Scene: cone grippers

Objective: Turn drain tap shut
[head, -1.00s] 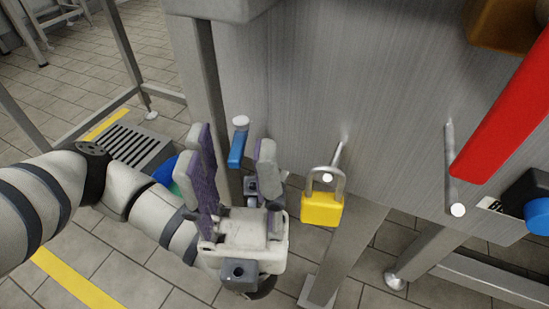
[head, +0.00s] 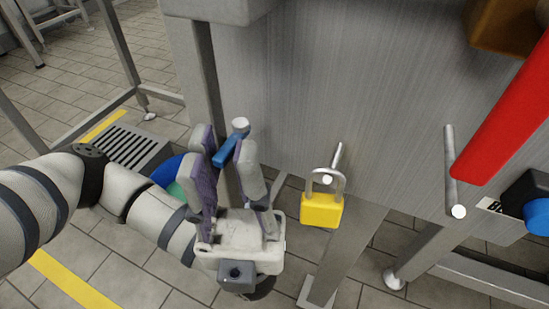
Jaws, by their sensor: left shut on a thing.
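The drain tap shows as a small blue lever handle (head: 229,151) with a round metal end (head: 240,125), low at the left side of the steel tank (head: 310,80). My left gripper (head: 224,155) has its fingers on both sides of the blue handle and is shut on it. The lower part of the tap is hidden behind the fingers. My right gripper is not in view.
A yellow padlock (head: 321,209) hangs from a metal pin to the right of the gripper. A red bar (head: 505,115) and a blue knob (head: 538,216) are at the far right. Steel table legs (head: 345,255) stand below.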

